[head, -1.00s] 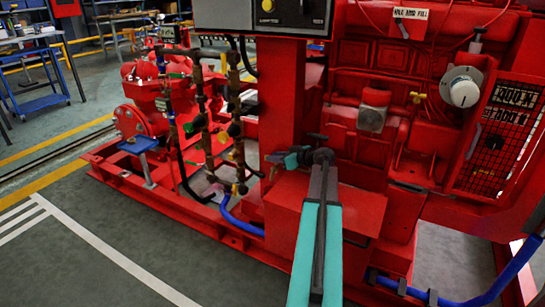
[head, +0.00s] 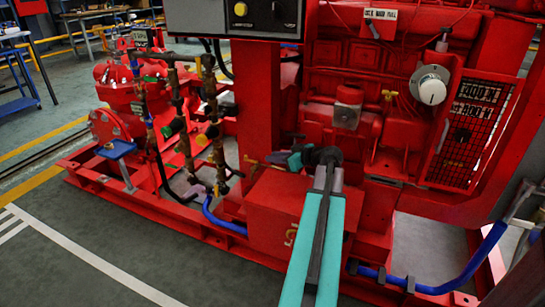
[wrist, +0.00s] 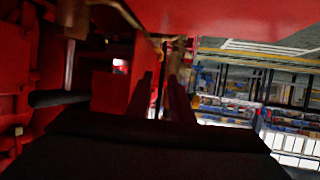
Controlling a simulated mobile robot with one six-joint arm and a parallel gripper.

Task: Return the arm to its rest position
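My arm reaches up from the bottom of the head view, with teal links bent at a dark joint. My gripper (head: 277,158) points left from that joint, small and dark, in front of the red pumpset (head: 259,110). In the wrist view my gripper (wrist: 160,82) shows two dark fingers with a narrow gap between them. Nothing is seen held in the gap. The fingertips are dim, and I cannot tell whether they touch anything.
A red box (head: 275,215) lies under my arm. Brass valves and pipes (head: 212,120) stand left of my gripper. A blue hose (head: 440,287) runs lower right. Grey floor (head: 70,260) is clear at lower left.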

